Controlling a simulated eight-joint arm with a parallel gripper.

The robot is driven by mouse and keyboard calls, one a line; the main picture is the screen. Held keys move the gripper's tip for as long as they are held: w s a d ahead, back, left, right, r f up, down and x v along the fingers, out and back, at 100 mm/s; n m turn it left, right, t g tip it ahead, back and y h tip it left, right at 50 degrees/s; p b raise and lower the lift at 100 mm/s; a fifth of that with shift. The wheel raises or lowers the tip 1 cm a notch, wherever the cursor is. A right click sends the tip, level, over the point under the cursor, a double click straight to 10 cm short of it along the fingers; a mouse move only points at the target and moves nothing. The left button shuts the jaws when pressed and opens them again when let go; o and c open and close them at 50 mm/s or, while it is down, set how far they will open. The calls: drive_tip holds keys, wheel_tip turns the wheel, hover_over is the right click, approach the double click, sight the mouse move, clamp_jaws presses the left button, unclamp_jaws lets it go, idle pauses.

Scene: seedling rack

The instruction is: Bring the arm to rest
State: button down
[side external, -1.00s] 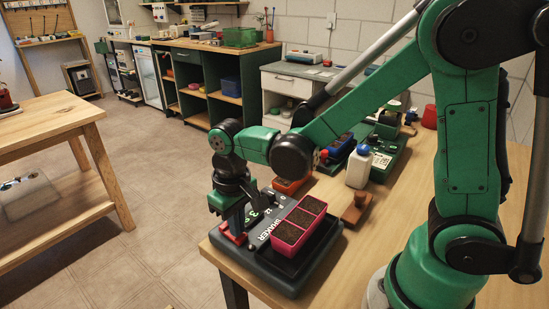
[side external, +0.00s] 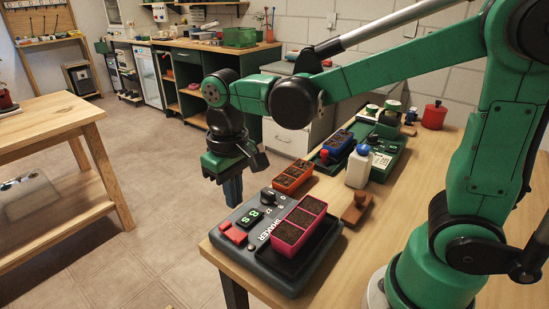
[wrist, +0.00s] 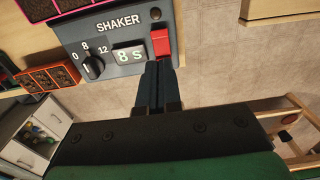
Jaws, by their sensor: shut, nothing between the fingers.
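My arm is green with dark joints. My gripper (side external: 233,190) is shut and empty, with its fingers pointing down. It is raised beyond the far edge of the shaker (side external: 262,251), apart from it in the side view. In the wrist view the shut fingers (wrist: 159,78) lie just below the shaker's red switch (wrist: 160,42). The shaker's display (wrist: 130,55) reads 8 S. Its dial (wrist: 92,65) shows beside the display. A pink tray of dark soil cells (side external: 299,223) sits on the shaker's black platform.
An orange tray (side external: 293,178) and a blue tray (side external: 337,142) stand behind the shaker. A white bottle with a blue cap (side external: 359,166), a wooden stamp-like block (side external: 356,208) and a red pot (side external: 434,116) are on the table. A wooden bench (side external: 50,111) stands at left.

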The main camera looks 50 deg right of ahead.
drive_tip(key=s+d+r+t, duration=0.2)
drive_tip(key=s+d+t, duration=0.1)
drive_tip(key=d+t, duration=0.2)
drive_tip(key=shift+s+d+t, duration=0.3)
drive_tip(key=shift+t, duration=0.8)
